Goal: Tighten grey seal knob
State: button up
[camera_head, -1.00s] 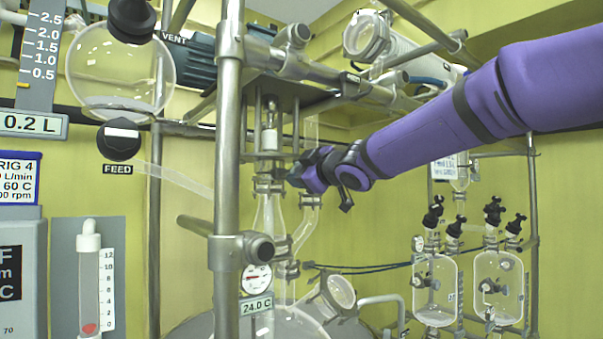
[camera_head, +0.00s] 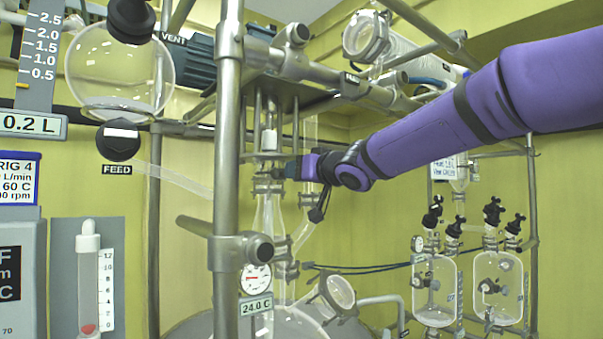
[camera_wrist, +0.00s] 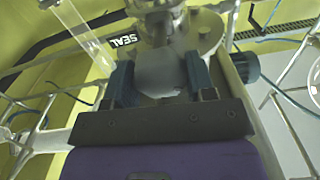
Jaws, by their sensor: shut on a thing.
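The grey seal knob (camera_wrist: 160,72) sits between my gripper's two dark teal fingers in the wrist view, below a metal shaft, with the SEAL label (camera_wrist: 124,40) to its left. My gripper (camera_wrist: 160,84) is shut on the knob, one finger on each side. In the head view, my gripper (camera_head: 282,171) reaches in from the right at the stirrer column above the glass neck (camera_head: 268,215). There the knob is too small and covered to make out clearly.
A metal post (camera_head: 229,130) stands left of the column. A dark plate (camera_head: 285,92) lies above my gripper. A glass side tube (camera_head: 304,228) and the reactor vessel are below. Jacketed glass vessels (camera_head: 435,285) hang at the right.

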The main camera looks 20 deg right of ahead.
jog(key=m, duration=0.3)
jog(key=shift+f+m, duration=0.2)
jog(key=shift+m, duration=0.2)
jog(key=m, duration=0.3)
jog(key=shift+m, duration=0.3)
jog(key=m, duration=0.3)
jog(key=shift+m, duration=0.3)
jog(key=m, duration=0.3)
jog(key=shift+m, duration=0.3)
jog(key=m, duration=0.3)
jog(key=shift+m, duration=0.3)
jog(key=m, duration=0.3)
jog(key=shift+m, duration=0.4)
jog(key=m, duration=0.6)
jog(key=shift+f, duration=0.1)
jog(key=shift+m, duration=0.4)
